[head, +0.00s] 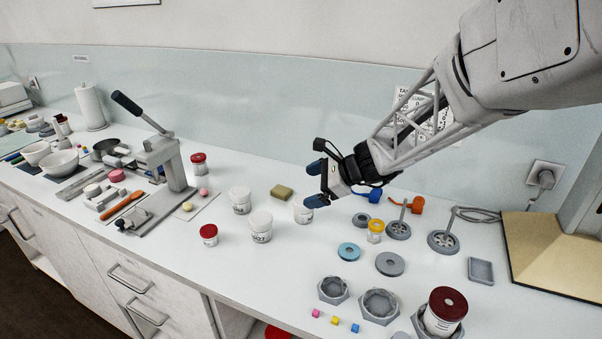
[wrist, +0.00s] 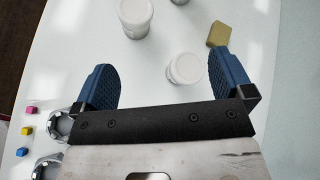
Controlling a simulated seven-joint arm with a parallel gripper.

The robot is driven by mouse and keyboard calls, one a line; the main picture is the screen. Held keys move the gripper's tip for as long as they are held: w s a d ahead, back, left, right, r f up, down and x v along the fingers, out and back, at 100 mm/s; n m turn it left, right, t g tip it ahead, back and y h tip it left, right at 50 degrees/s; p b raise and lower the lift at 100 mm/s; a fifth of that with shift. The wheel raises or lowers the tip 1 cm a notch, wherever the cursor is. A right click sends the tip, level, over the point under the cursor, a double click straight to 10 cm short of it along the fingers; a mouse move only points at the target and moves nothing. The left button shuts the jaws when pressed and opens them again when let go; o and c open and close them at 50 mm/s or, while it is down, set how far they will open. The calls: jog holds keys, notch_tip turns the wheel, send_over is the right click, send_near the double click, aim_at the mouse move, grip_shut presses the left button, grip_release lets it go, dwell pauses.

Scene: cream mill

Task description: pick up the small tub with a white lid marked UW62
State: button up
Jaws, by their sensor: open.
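Three small tubs with white lids stand upright on the white counter: one at the back left (head: 240,203), one in front (head: 261,231), and one at the right (head: 303,214), partly hidden by my gripper. Dark marks show on their labels, but I cannot tell which one reads UW62. My gripper (head: 317,184) is open and empty, above and close to the right tub. In the wrist view my blue fingers (wrist: 165,78) are spread, with the right tub (wrist: 185,69) showing near the right finger. The front tub (wrist: 135,15) is farther up.
A yellow-green sponge (head: 282,192) lies close behind the right tub. Red-lidded jars (head: 209,234) stand to the left, near a lever press (head: 160,165). Grey rings, a yellow-lidded jar (head: 375,232), hexagonal holders (head: 380,305) and small cubes (head: 335,320) occupy the right side.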

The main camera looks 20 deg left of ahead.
aim_at(246, 191)
jog(key=w+a+f+m+y, duration=0.1)
jog(key=a+f+m, duration=0.1)
jog(key=a, duration=0.5)
jog(key=w+a+f+m+y, duration=0.1)
jog(key=w+a+f+m, duration=0.1)
jog(key=a+f, duration=0.3)
jog(key=shift+w+a+m, duration=0.25)
jog(key=shift+a+m, duration=0.05)
jog(key=shift+a, duration=0.7)
jog(key=shift+x, duration=3.4)
jog(key=shift+x, duration=2.6)
jog(key=shift+s+r, duration=0.1)
jog(key=shift+c, duration=0.2)
jog(key=c, duration=1)
jog(key=shift+r, duration=0.1)
jog(key=shift+c, duration=0.2)
